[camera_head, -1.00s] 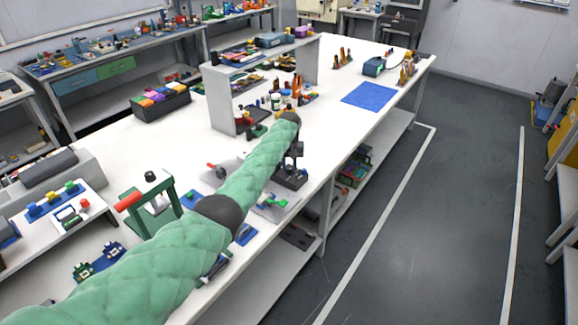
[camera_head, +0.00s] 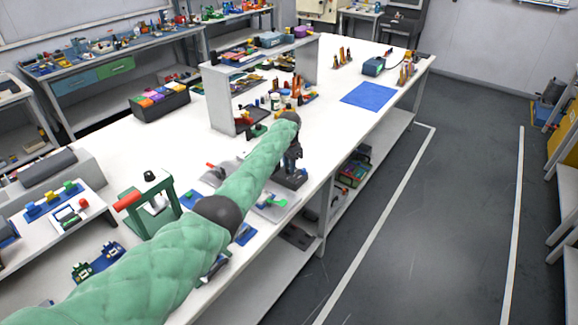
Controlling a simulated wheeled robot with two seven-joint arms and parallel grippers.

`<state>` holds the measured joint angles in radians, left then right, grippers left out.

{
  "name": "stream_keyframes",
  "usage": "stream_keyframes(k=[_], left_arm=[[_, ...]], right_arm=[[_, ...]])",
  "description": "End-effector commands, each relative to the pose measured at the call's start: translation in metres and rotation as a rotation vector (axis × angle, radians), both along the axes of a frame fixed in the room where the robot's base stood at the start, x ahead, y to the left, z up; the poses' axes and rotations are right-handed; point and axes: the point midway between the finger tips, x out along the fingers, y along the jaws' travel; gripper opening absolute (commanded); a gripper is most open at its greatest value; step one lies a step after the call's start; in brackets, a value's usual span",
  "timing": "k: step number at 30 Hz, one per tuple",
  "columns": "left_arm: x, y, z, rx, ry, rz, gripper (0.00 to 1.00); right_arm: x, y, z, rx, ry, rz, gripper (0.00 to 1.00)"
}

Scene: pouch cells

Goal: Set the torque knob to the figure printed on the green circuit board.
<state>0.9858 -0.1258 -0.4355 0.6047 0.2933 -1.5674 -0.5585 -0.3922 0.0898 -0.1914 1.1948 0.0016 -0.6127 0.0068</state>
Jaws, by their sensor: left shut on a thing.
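My left arm reaches from the lower left across the white table, and its left gripper (camera_head: 292,163) points down at a dark device (camera_head: 291,180) near the table's front edge. The gripper is shut on a small part at the top of this device, which looks like the knob; the fingers and the arm hide its dial and marks. A small green piece (camera_head: 277,200) lies on a grey tray beside the arm. My right gripper is not in view.
A green frame with a red handle (camera_head: 128,201) stands left of the arm. A grey shelf unit (camera_head: 222,100) stands behind the gripper. The floor on the right is free.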

Motion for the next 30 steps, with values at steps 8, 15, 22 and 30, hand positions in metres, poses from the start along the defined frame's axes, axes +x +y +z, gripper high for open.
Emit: stream_keyframes(k=[8,15,22,30], left_arm=[[0.001,0.0,0.002,-0.001,-0.004,-0.099,0.04],[0.001,0.0,0.003,-0.001,-0.005,-0.123,0.04],[0.002,0.0,0.003,-0.001,-0.005,-0.124,0.04],[0.001,0.0,0.002,-0.001,-0.003,-0.123,0.49]], right_arm=[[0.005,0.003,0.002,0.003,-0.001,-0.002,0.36],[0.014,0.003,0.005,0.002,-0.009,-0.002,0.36],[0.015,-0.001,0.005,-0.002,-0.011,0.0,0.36],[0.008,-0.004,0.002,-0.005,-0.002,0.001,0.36]])
